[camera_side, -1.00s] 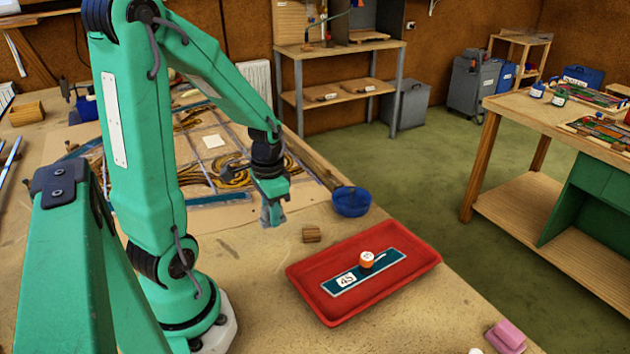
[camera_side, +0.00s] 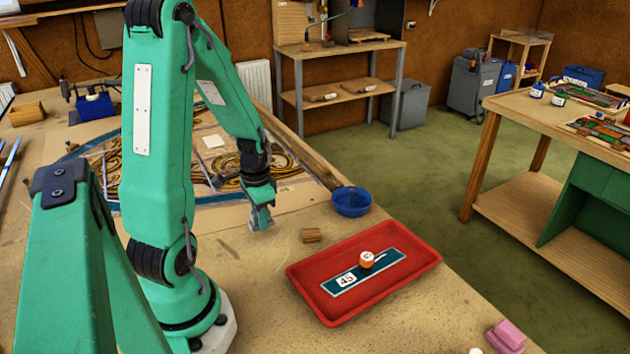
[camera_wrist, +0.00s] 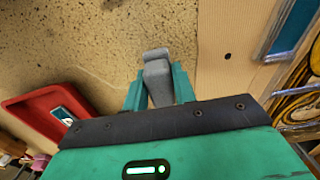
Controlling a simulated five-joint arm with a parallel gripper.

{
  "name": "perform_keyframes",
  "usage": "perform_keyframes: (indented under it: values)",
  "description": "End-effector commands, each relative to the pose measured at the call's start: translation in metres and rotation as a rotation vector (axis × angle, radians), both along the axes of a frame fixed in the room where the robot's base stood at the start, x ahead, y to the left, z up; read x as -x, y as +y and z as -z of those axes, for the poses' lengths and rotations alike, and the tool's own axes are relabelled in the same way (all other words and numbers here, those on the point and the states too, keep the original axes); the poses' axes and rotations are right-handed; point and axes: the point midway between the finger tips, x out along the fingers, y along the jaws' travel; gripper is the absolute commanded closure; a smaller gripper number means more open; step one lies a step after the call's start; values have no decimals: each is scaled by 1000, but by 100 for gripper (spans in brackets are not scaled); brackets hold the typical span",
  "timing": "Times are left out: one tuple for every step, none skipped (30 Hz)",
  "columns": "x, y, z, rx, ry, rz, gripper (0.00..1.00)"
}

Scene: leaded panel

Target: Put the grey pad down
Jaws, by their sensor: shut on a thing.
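The grey pad (camera_wrist: 157,75) is held between the green fingers of my gripper (camera_wrist: 158,88) in the wrist view. In the side view the pad is small and hard to tell from the fingertips. I cannot tell whether its lower end touches the bench.
A red tray (camera_side: 424,262) holds a dark teal strip (camera_side: 386,262) with a label and an orange-and-white roll (camera_side: 366,259). The leaded panel (camera_side: 212,165) lies behind. Bare bench surrounds the gripper.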

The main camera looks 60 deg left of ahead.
Motion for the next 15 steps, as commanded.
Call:
perform_keyframes:
  values:
    - [0, -1, 6, 2, 2, 0, 92]
    - [1, -1, 9, 2, 3, 0, 92]
    - [0, 0, 13, 2, 2, 0, 92]
    - [0, 0, 15, 1, 2, 0, 92]
    - [0, 0, 18, 2, 2, 0, 92]
    - [0, 0, 20, 2, 2, 0, 92]
    - [0, 0, 22, 1, 1, 0, 92]
    - [0, 0, 23, 0, 0, 0, 92]
    - [0, 0, 24, 0, 0, 0, 92]
    - [0, 0, 25, 0, 0, 0, 92]
    - [0, 0, 25, 0, 0, 0, 92]
    - [0, 0, 25, 0, 0, 0, 92]
    - [0, 0, 25, 0, 0, 0, 92]
    - [0, 0, 25, 0, 0, 0, 92]
    - [0, 0, 25, 0, 0, 0, 92]
